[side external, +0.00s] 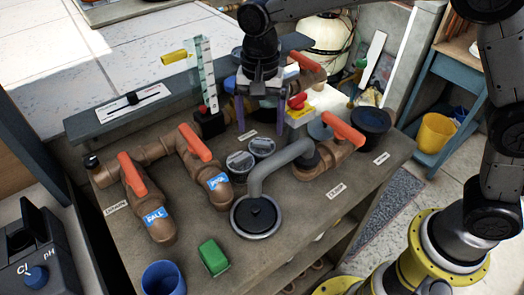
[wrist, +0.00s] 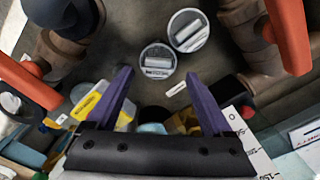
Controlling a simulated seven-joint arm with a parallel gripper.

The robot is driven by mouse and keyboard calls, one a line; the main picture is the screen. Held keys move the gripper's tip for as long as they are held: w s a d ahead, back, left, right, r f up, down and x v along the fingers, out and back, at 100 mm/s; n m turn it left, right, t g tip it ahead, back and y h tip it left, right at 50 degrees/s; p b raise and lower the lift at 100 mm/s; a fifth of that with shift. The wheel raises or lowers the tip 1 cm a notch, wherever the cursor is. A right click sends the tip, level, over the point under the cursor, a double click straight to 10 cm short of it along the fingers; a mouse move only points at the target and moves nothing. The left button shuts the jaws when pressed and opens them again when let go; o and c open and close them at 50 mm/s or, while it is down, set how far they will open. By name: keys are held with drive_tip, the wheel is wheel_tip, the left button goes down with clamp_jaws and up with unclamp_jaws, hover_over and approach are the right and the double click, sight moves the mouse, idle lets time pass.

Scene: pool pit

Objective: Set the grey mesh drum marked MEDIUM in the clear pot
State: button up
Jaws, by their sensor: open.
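My gripper (side external: 261,122) is open and empty, pointing down over the counter behind two round grey drums. Its purple fingers also show in the wrist view (wrist: 159,75). The front drum (side external: 240,164) and the rear drum (side external: 262,147) stand upright side by side on the counter. In the wrist view, one drum (wrist: 157,60) lies just beyond the fingertips, roughly centred between them, and the other (wrist: 188,30) is farther up. Their markings are too small to read, so I cannot tell which says MEDIUM. I cannot clearly pick out the clear pot.
Brown pipes with orange handles (side external: 195,142) stand left, with another handle (side external: 344,128) right. A grey bent pipe (side external: 280,160) rises in front. A green block (side external: 213,257), a blue cup (side external: 162,279) and a dark round container (side external: 372,121) are nearby. A scale strip (side external: 204,75) stands behind.

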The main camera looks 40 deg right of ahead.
sight(262, 141)
drive_tip(key=shift+d+f, duration=0.2)
drive_tip(key=shift+f, duration=2.05)
clamp_jaws()
